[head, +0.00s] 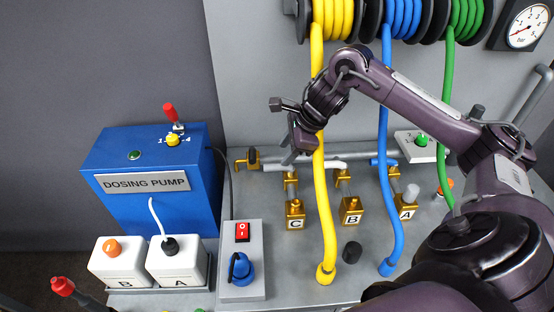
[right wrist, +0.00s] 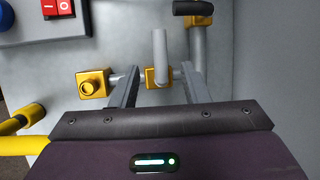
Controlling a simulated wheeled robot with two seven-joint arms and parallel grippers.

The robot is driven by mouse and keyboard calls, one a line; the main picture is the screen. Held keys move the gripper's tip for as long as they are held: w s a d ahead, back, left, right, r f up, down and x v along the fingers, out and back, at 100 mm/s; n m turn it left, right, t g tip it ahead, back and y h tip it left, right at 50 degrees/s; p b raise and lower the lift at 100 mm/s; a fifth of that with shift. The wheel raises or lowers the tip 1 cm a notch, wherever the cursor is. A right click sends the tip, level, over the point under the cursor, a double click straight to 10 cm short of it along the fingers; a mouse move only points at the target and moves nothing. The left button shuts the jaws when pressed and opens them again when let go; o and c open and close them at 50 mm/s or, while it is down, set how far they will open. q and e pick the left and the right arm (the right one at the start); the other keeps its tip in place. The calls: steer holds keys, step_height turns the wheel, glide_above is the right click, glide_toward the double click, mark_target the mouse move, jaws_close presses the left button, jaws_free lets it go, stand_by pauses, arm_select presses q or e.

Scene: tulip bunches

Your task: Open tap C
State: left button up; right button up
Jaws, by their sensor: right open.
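Tap C (head: 294,213) is a brass tap with a white C label, the leftmost of three lettered taps in the head view. In the right wrist view its brass valve body (right wrist: 152,79) carries a grey lever (right wrist: 160,52), which lies crosswise to its pipe. Its brass outlet block (right wrist: 93,84) is at left. My right gripper (head: 292,157) is over the back of tap C, and its fingers also show in the right wrist view (right wrist: 161,72). It is open, one finger on each side of the lever, with visible gaps. My left gripper is out of view.
Tap B (head: 351,211) and tap A (head: 405,210) stand to the right. A yellow hose (head: 321,180) hangs close beside my right gripper; a blue hose (head: 388,150) is farther right. A switch box (head: 242,285) and a blue dosing pump (head: 150,212) are at left.

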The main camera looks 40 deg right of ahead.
mark_target(275, 165)
steer(key=p+x, duration=0.1)
steer(key=x, duration=0.3)
steer(key=shift+w+a+f, duration=0.1)
steer(key=shift+a+f, duration=0.1)
steer(key=shift+p+x, duration=0.3)
steer(key=shift+x, duration=0.8)
steer(key=shift+d, duration=0.1)
steer(key=c, duration=0.5)
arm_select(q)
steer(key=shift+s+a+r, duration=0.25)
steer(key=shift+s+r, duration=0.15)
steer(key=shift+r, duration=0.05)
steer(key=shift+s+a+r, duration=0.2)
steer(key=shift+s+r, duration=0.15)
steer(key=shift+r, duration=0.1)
arm_select(e)
jaws_close()
